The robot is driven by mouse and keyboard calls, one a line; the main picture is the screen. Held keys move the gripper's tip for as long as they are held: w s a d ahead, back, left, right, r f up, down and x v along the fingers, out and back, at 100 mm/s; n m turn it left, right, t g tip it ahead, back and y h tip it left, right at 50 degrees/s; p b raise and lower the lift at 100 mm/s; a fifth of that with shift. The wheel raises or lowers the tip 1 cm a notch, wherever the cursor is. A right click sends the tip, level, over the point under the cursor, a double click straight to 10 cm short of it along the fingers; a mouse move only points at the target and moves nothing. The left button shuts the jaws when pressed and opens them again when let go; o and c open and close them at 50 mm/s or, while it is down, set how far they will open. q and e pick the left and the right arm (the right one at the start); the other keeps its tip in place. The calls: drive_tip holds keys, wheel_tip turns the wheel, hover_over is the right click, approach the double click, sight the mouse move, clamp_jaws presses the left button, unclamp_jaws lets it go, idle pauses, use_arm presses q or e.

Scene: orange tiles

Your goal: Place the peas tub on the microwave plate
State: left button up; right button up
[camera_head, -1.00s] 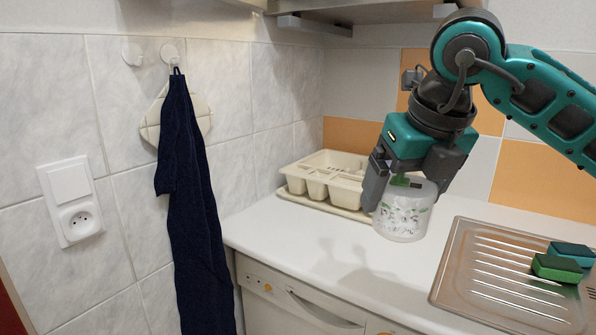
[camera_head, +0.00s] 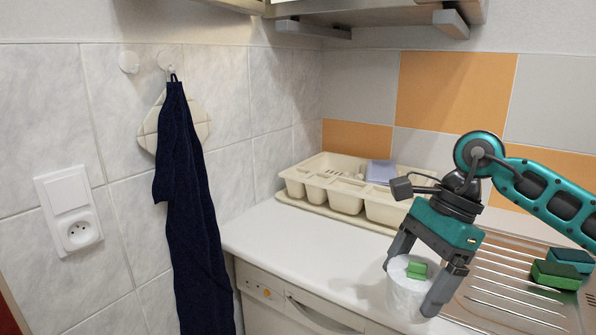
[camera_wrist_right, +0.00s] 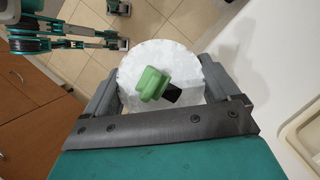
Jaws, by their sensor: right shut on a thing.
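The peas tub (camera_head: 404,293) is a whitish, translucent round tub with a green piece on its lid. My right gripper (camera_head: 412,288) is shut on it, one finger on each side, near the front edge of the white counter. I cannot tell whether the tub touches the counter. In the right wrist view the tub's round top (camera_wrist_right: 170,85) sits between the two grey fingers, with the green piece near its middle. The microwave and its plate are not in view. My left gripper is not in the head view; a teal and black arm part (camera_wrist_right: 65,38) of mine shows in the right wrist view.
A cream dish rack (camera_head: 345,195) stands at the counter's back left. A metal drainboard (camera_head: 510,290) with several sponges (camera_head: 558,270) lies to the right. A dark blue towel (camera_head: 190,190) hangs on the tiled wall. The counter's left part (camera_head: 275,235) is clear.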

drive_tip(key=s+d+f+n+g+h, duration=0.1)
drive_tip(key=s+f+n+h, duration=0.1)
drive_tip(key=f+n, duration=0.2)
drive_tip(key=s+d+f+n+g+h+p, duration=0.1)
drive_tip(key=f+n, duration=0.3)
drive_tip(key=n, duration=0.6)
drive_tip(key=shift+s+d+n+g+h, duration=0.15)
drive_tip(key=shift+s+n+g+h, duration=0.3)
drive_tip(key=shift+s+h, duration=0.2)
